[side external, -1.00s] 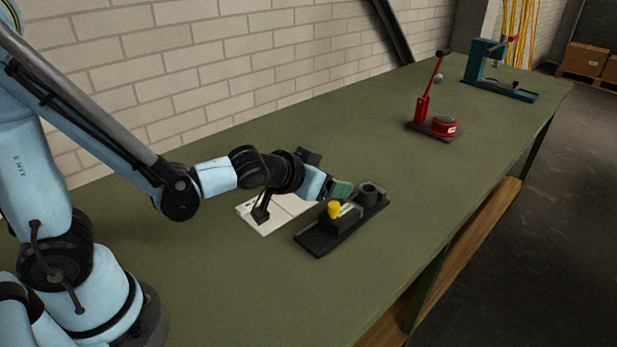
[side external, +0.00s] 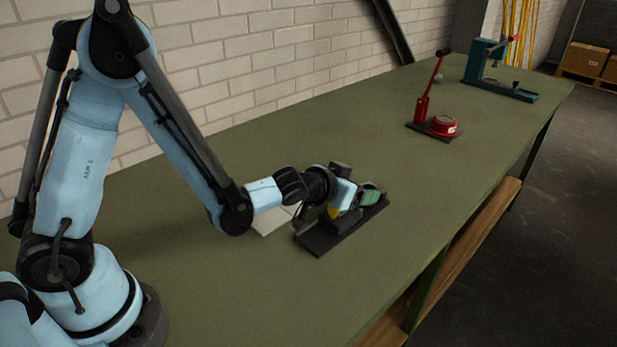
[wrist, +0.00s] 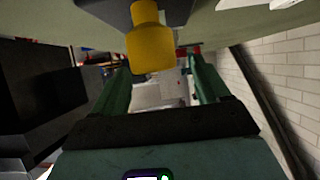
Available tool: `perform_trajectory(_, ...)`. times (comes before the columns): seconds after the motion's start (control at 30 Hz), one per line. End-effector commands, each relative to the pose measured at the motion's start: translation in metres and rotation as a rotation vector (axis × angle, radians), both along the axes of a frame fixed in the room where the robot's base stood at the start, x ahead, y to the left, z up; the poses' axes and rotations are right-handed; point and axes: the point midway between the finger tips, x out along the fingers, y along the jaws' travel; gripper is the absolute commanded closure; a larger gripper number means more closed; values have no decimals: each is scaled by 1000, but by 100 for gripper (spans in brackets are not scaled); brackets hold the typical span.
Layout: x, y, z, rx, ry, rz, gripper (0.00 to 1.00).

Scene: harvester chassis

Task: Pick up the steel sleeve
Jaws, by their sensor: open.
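My gripper (side external: 373,194) is over the far part of a dark fixture (side external: 320,242) on the green bench, low and pointing away from my base. Its green fingers stand apart in the wrist view (wrist: 160,72), with no part clearly held between them. A yellow knob (wrist: 150,46) hangs large in front of the fingers in the wrist view; in the side view only a bit of it (side external: 335,212) shows beneath my wrist. I cannot make out the steel sleeve for certain; my gripper covers the fixture's far end, where a dark grey cylinder stood.
A pale flat plate (side external: 268,225) lies beside the fixture, partly behind my arm. A red lever press (side external: 436,120) and a teal press (side external: 497,75) stand farther along the bench. The brick wall (side external: 235,60) runs along the left. The bench between fixture and red press is clear.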

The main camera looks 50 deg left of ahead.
Motion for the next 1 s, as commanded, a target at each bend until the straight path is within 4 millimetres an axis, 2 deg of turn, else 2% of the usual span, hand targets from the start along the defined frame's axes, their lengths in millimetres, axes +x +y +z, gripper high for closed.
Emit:
perform_trajectory(0.17,7,1,-5,0,0,1,25)
perform_trajectory(0.53,41,5,-28,0,-1,1,25)
perform_trajectory(0.87,45,5,-30,0,0,0,25)
perform_trajectory(1.0,45,5,-30,0,0,0,46)
